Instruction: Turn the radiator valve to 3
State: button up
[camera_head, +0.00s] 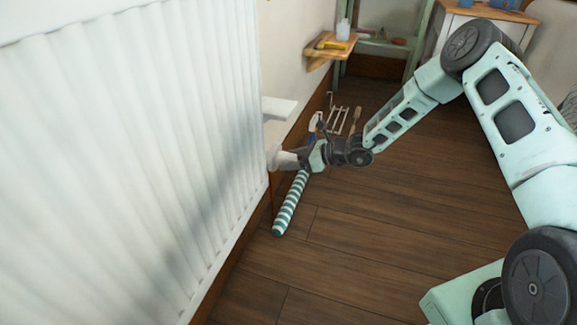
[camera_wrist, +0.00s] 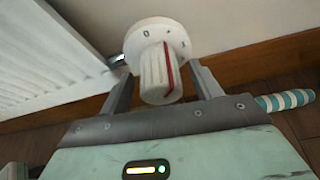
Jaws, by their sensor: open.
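The white radiator valve (camera_wrist: 155,75) is a round dial with a raised ribbed grip and a red line along it. A 0 shows on the dial, with smaller marks to its right. The red line's upper end lies right of the 0; I cannot tell which mark it meets. My gripper (camera_wrist: 159,72) is open, with one finger on each side of the grip. I cannot tell whether either finger touches it. In the head view the valve (camera_head: 273,157) is at the radiator's right edge, partly hidden, with my gripper (camera_head: 290,159) at it.
The white radiator (camera_head: 130,160) fills the left. A white ledge (camera_head: 281,108) juts out above the valve. Tools and a rack (camera_head: 338,119) stand behind. A wooden wall shelf (camera_head: 325,50) is farther back.

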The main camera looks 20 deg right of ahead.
jog(key=shift+w+a+f, duration=0.2)
jog(key=shift+w+a, duration=0.1)
jog(key=shift+a, duration=0.25)
jog(key=c, duration=1)
jog(key=shift+r+p, duration=0.1)
jog(key=shift+p, duration=0.35)
